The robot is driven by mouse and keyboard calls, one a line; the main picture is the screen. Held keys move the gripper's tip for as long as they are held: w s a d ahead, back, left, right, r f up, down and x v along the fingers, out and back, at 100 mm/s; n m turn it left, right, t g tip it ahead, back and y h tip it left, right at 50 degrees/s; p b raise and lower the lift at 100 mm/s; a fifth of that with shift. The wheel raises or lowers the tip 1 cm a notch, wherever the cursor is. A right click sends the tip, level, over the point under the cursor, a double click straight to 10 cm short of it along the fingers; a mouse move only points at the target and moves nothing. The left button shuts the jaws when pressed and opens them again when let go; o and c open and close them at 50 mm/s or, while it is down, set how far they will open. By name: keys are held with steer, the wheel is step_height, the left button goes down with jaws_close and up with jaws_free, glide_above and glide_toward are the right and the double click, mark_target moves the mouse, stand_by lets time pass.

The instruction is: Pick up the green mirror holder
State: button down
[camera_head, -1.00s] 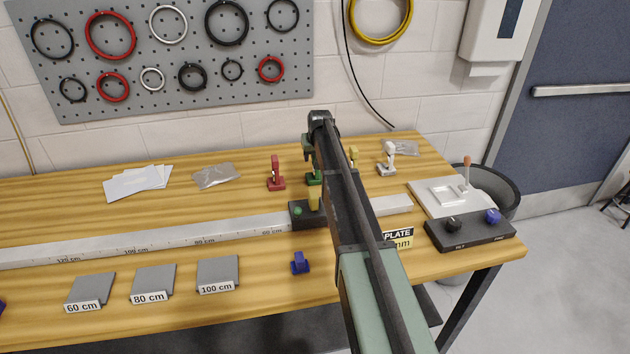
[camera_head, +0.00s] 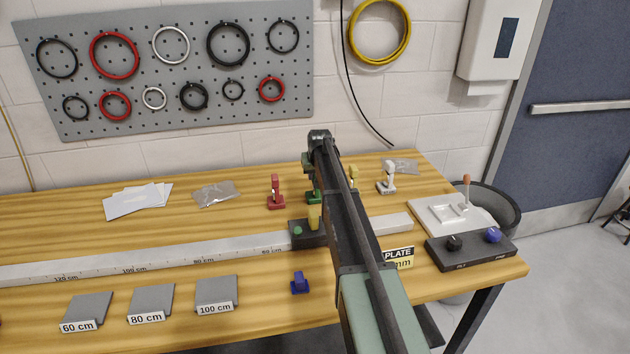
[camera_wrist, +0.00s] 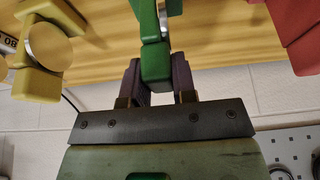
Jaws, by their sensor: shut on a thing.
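The green mirror holder (camera_head: 313,197) stands on the bench between the red holder (camera_head: 276,192) and the yellow holder (camera_head: 353,178) in the head view, partly hidden by my arm. In the wrist view the green holder (camera_wrist: 153,30) is between the two dark fingers of my gripper (camera_wrist: 156,76). The fingers are shut on it. The head view does not show clearly whether its base is touching the bench. The yellow holder (camera_wrist: 47,42) and red holder (camera_wrist: 297,30) are on either side in the wrist view.
A white holder (camera_head: 387,178) stands to the right. A long ruled rail (camera_head: 180,257) with a black carriage (camera_head: 306,236) lies in front. A blue holder (camera_head: 299,283) and grey distance plates (camera_head: 215,291) are nearer. A black control box (camera_head: 470,249) is at right.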

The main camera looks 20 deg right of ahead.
step_height(320, 180, up, 20)
steer(key=p, duration=2)
